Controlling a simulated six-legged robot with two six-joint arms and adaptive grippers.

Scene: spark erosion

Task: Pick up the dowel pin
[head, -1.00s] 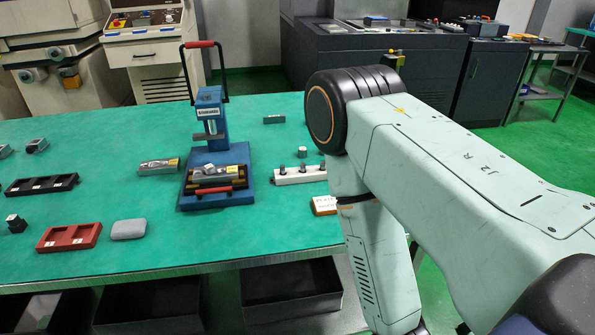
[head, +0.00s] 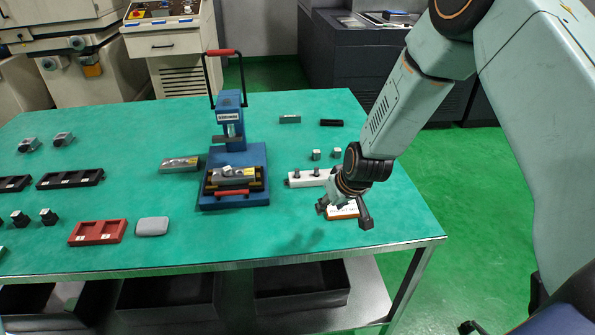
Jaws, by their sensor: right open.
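I cannot single out the dowel pin with certainty. A white block (head: 308,181) at the right of the table carries short dark upright pegs, and its right end is partly hidden by my right gripper. My right gripper (head: 344,213) is open, with its fingers pointing down and spread over the right part of the table. It is above or in front of a small orange-and-white labelled piece (head: 343,211), which it partly covers. My left gripper is not in view.
A blue press (head: 230,150) with a black-and-red handle stands mid-table, a grey part on its base. Two small grey blocks (head: 316,155) stand behind the white block. A red tray (head: 97,232), a grey pad (head: 152,226) and black trays (head: 70,178) lie left. The front middle is clear.

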